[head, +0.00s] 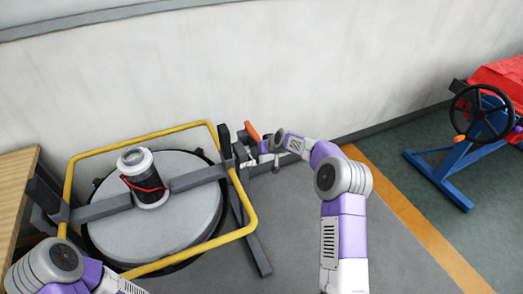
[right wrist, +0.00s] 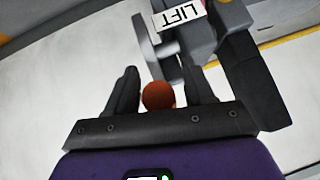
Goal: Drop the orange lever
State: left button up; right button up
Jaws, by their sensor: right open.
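The orange lever (head: 252,131) stands tilted up at the right side of the frame around the round tank. In the right wrist view its rounded orange end (right wrist: 158,96) sits between the two dark fingers of my right gripper (right wrist: 160,74). The fingers stand apart, with visible gaps on both sides of the lever end. In the head view my right gripper (head: 263,146) is small and just beside the lever. A white LIFT label (right wrist: 178,14) is on the grey bracket beyond the fingers. My left arm shows at the lower left, with its gripper out of view.
A round grey tank lid (head: 180,225) with a yellow tube frame (head: 256,215) lies left of my right arm. A blue stand (head: 452,160) with a black handwheel (head: 480,112) is at the right. A pale wall (head: 300,60) rises behind the lever.

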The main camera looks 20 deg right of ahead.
pick_arm(q)
notch_tip(320, 180, up, 2)
jog(key=shift+p, duration=0.95)
pick_arm(e)
jog(key=v, duration=0.7)
jog(key=shift+s+r, duration=0.2)
pick_arm(q)
jog(key=shift+s, duration=0.1)
pick_arm(e)
jog(key=shift+f, duration=0.1)
